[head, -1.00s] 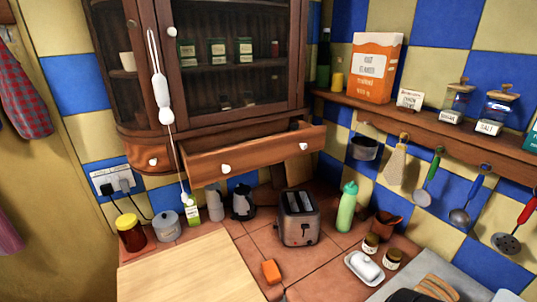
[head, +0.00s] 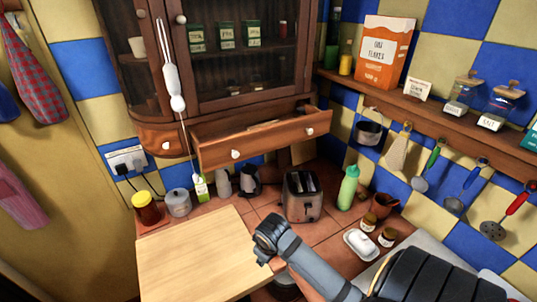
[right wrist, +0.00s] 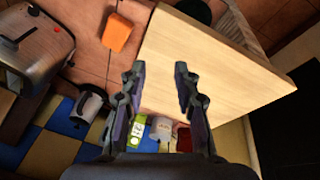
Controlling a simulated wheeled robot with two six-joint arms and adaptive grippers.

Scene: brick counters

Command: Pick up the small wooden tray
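No small wooden tray is clearly recognisable. A pale flat object inside the open drawer (head: 268,144) is too small to identify. A large pale wooden slab (head: 195,255) lies at the front left in the head view; it also shows in the right wrist view (right wrist: 210,70). My right gripper (right wrist: 160,70) is open, with nothing between its fingers, and the slab shows behind the fingertips. In the head view my right arm reaches in from the bottom right and its wrist is beside the slab's right edge; the fingers are hidden there. My left gripper is out of view.
A toaster (head: 303,196), a green bottle (head: 347,190) and jars stand on the tiled counter. An orange block (right wrist: 117,32) lies near the slab. The open drawer juts out below the glass cabinet. Utensils hang under the right shelf (head: 440,112). The slab's top is clear.

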